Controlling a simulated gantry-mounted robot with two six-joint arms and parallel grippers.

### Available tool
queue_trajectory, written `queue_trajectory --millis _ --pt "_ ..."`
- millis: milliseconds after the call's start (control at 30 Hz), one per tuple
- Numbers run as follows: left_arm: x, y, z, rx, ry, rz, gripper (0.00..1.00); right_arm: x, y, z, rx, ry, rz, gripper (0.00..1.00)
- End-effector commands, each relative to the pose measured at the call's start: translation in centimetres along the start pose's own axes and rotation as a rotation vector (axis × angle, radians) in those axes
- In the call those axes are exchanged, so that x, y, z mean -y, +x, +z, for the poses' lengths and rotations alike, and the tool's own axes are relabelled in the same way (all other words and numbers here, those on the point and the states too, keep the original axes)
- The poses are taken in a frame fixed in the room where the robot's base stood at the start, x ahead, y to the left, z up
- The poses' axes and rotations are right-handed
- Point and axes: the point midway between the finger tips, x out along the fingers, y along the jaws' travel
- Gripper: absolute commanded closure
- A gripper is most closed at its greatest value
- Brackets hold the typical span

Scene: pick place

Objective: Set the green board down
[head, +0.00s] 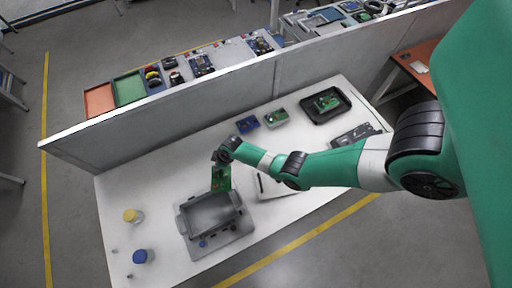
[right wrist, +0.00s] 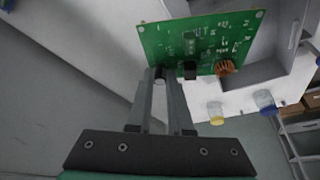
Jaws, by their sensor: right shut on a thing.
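The green board (right wrist: 200,45) is held at the tips of my right gripper (right wrist: 170,78), which is shut on its edge. In the head view the board (head: 221,177) hangs upright below the right gripper (head: 220,156), just at the back edge of a grey fixture (head: 190,222) with a box-shaped recess. A part of the board's lower edge is close to the fixture; I cannot tell whether they touch. My left gripper does not show in either view.
A blue part (head: 247,124), another green board on a light block (head: 276,117) and a black tray (head: 347,108) stand at the back right. A yellow-capped jar (head: 133,215) and a blue-capped jar (head: 141,256) stand left of the fixture. A grey partition (head: 200,108) runs behind the table.

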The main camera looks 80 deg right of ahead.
Motion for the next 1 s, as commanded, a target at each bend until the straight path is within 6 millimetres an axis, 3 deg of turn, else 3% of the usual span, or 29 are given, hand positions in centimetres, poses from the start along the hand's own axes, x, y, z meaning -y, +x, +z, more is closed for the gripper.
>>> queue_trajectory --millis 167,267,500,633,800,1000 --pt "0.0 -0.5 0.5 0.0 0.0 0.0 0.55 -0.7 0.6 0.1 0.0 0.003 0.002 1.0" --pt "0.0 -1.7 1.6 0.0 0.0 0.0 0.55 -2.7 1.8 0.5 -0.001 0.008 0.004 1.0" --pt "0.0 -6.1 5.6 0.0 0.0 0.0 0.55 -9.6 5.4 1.1 -0.002 0.007 0.004 1.0" --pt "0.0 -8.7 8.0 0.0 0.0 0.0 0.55 -11.4 7.9 1.9 -0.002 0.004 0.003 1.0" --pt "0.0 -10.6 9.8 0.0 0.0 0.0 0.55 -13.2 9.4 2.3 -0.001 0.003 0.002 1.0" --pt "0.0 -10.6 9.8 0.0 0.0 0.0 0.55 -13.5 9.2 2.2 -0.001 0.002 0.001 1.0"
